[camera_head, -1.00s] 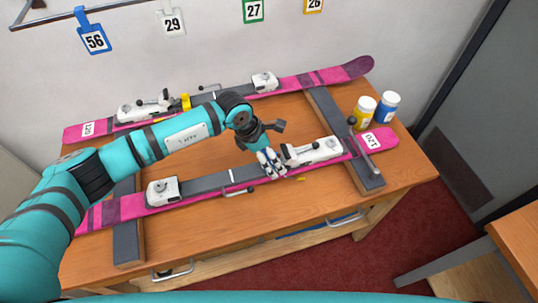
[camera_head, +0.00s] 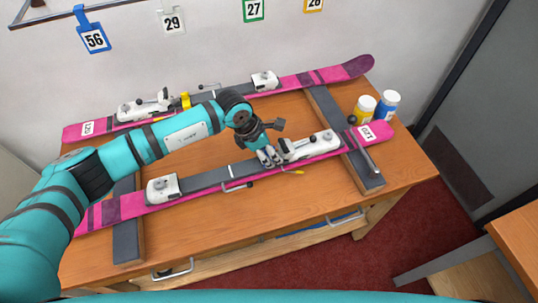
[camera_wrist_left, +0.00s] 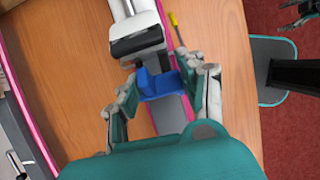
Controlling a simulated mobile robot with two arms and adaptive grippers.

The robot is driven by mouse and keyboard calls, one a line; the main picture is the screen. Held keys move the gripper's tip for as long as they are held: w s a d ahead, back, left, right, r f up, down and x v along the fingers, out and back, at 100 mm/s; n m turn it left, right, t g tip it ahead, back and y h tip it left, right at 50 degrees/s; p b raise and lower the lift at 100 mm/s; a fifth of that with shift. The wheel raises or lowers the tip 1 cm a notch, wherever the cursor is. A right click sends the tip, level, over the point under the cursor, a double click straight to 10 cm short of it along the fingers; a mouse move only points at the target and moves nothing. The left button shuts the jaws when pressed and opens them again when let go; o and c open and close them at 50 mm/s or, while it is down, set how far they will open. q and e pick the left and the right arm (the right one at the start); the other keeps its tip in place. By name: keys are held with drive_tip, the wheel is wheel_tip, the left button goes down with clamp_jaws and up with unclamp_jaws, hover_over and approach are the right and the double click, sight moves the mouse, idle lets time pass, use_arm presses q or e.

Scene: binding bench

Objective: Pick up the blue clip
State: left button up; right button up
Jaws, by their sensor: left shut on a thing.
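My left gripper (camera_head: 268,158) is over the near pink ski (camera_head: 130,208), just left of the white toe-side binding part (camera_head: 312,147). In the left wrist view the blue clip (camera_wrist_left: 158,87) sits between the two fingers of my left gripper (camera_wrist_left: 160,76), which is shut on it. The clip is against the grey middle strip of the ski, beside the white binding; I cannot tell whether it still touches the ski. In the head view the fingers hide the clip. A dark jointed part at the wrist view's top right corner may be my right gripper (camera_wrist_left: 302,12).
A far pink ski (camera_head: 325,78) with a yellow clip (camera_head: 185,101) lies behind. Yellow (camera_head: 364,109) and blue (camera_head: 387,106) bottles stand at the right. A yellow-handled tool (camera_head: 292,172) lies by the near ski. Dark supports (camera_head: 128,236) hold the skis above the wooden bench.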

use_arm(q)
drive_tip(key=shift+r+b, duration=0.35)
drive_tip(key=shift+r, duration=0.1)
wheel_tip(320, 180, up, 2)
drive_tip(key=shift+r+b, duration=0.1)
drive_tip(key=shift+b, duration=0.7)
drive_tip(key=s+a+r+b, duration=0.2)
drive_tip(key=s+a+b, duration=0.4)
drive_tip(key=s, duration=0.7)
wheel_tip(320, 180, up, 3)
drive_tip(key=t+h+p, duration=0.2)
drive_tip(key=h+p, duration=0.4)
hover_over(270, 157)
drive_tip(key=s+a, duration=0.2)
drive_tip(key=shift+w+f+b, duration=0.15)
drive_tip(key=shift+f+b, duration=1.1)
drive_tip(key=shift+f, duration=0.45)
drive_tip(key=shift+w+f+b, duration=0.1)
drive_tip(key=shift+f+b, duration=1.1)
drive_tip(key=shift+f, duration=0.45)
use_arm(e)
wheel_tip(270, 157, down, 7)
drive_tip(key=a, duration=0.1)
drive_tip(key=shift+w+a, duration=0.25)
drive_tip(key=shift+a, duration=0.05)
